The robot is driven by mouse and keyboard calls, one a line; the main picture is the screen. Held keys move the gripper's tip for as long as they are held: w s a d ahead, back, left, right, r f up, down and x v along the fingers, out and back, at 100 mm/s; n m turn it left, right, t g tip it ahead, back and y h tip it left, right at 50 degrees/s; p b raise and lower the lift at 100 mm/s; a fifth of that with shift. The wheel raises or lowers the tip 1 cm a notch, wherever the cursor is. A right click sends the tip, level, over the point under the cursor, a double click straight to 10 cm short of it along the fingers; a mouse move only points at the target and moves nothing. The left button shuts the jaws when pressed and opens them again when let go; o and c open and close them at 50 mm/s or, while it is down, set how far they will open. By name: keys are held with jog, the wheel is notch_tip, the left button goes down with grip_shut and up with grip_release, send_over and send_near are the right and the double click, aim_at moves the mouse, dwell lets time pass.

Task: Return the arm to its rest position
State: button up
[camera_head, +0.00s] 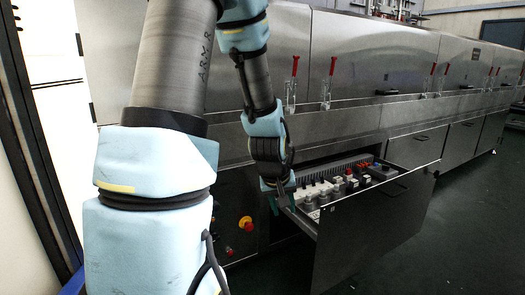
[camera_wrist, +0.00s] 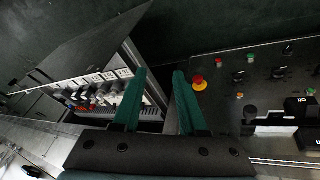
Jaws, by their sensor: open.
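My arm reaches forward from the left in the head view, bent at the elbow, with its wrist low in front of the dryer. My gripper (camera_wrist: 157,75) shows in the wrist view as two green fingers, apart and with nothing between them. In the head view the gripper is small and partly hidden by the wrist, close to the left end of an open drawer (camera_head: 362,232). The drawer also shows in the wrist view (camera_wrist: 85,50), to the left of the fingers. I cannot tell whether the gripper touches the drawer's edge.
The drawer sticks out from the steel dryer (camera_head: 370,50) and holds several switches and electrical parts. A control panel (camera_wrist: 260,85) with a red emergency button (camera_wrist: 199,83) is right of the fingers. Red-handled latches (camera_head: 332,66) line the dryer. Dark floor (camera_head: 455,230) is clear at right.

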jog(key=s+a+r+m+g+y, duration=0.25)
jog(key=s+a+r, duration=0.25)
jog(key=s+a, duration=0.65)
notch_tip(320, 180, up, 29)
jog(key=w+p, duration=0.1)
jog(key=p, duration=2.9)
jog(key=shift+w+a+n, duration=0.35)
jog(key=shift+a+n, duration=0.05)
jog(key=shift+n, duration=0.05)
jog(key=shift+h, duration=0.25)
jog(key=shift+c, duration=0.4)
